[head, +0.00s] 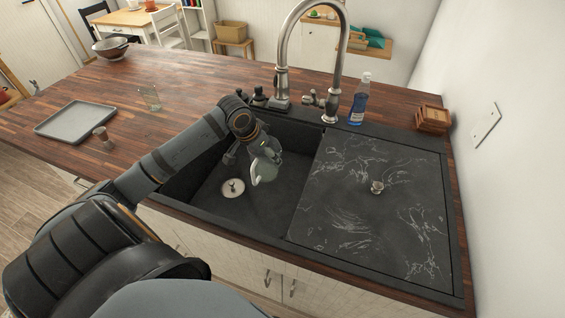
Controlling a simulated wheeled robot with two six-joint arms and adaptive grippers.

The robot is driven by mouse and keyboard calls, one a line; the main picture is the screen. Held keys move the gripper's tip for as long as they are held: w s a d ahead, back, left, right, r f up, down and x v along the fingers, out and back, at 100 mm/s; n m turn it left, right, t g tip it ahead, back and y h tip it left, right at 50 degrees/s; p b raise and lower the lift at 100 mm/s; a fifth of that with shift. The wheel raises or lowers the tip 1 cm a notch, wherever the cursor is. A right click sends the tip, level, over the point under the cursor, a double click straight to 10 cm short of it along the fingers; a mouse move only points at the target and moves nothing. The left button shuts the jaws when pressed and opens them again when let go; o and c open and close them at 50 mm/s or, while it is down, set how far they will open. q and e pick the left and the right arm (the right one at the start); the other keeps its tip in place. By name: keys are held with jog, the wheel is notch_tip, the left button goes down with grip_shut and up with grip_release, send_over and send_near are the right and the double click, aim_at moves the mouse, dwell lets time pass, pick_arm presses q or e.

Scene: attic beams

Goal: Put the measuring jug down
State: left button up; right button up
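The measuring jug (266,165) is clear, greenish glass with a pale handle. It is over the left basin of the dark sink, apparently above the basin floor, though its exact height is hard to judge. My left gripper (248,148) reaches into the basin from the left and appears shut on the jug's upper part. My own wrist partly hides the fingers. My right gripper is not in view.
A black marbled board (345,235) covers the sink's right side, with a small knob-like item (376,187) on it. The tap (282,70) and blue soap bottle (358,102) stand behind. On the wooden counter (200,75) are a grey tray (75,119), glass (150,100) and bowl (112,49).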

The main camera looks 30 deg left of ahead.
pick_arm(q)
jog(key=w+a+f, duration=0.1)
jog(key=w+f, duration=0.7)
jog(key=w, duration=0.3)
jog(key=shift+f+p, duration=0.25)
jog(key=shift+p, duration=0.05)
notch_tip(320, 180, down, 2)
jog(key=shift+w+f+p, duration=0.1)
jog(key=shift+f+p, duration=0.05)
jog(key=shift+p, duration=0.25)
jog(key=shift+f, duration=0.5)
jog(key=shift+f, duration=0.1)
jog(key=o, duration=1.1)
jog(key=shift+c, duration=0.2)
